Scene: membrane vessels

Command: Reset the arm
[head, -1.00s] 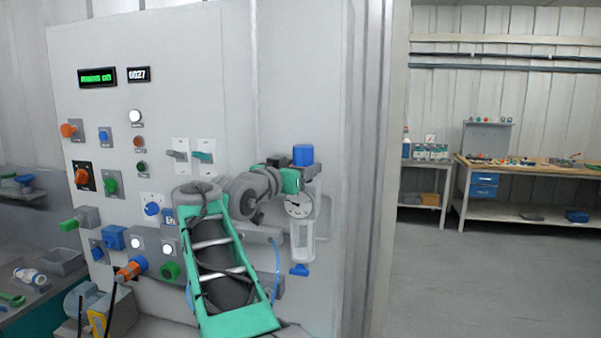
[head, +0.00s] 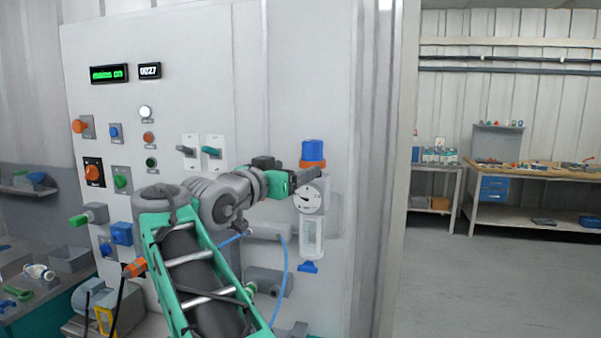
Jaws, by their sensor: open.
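My arm, with its green link frame, reaches up from the bottom of the head view toward the grey wall panel (head: 215,100). My gripper (head: 314,173) is at the filter regulator on the panel's right side, just below its blue knob (head: 313,150). An orange band (head: 313,164) shows under the knob. The jaws are open; the fingers are small and partly hidden by the wrist, and I cannot tell whether they touch the regulator. The round gauge (head: 310,196) and clear bowl (head: 312,238) are below the gripper.
A blue hose (head: 285,275) hangs beside the arm. A cluttered bench (head: 45,290) stands at lower left. Open floor (head: 480,285) and a workbench (head: 535,215) lie at right.

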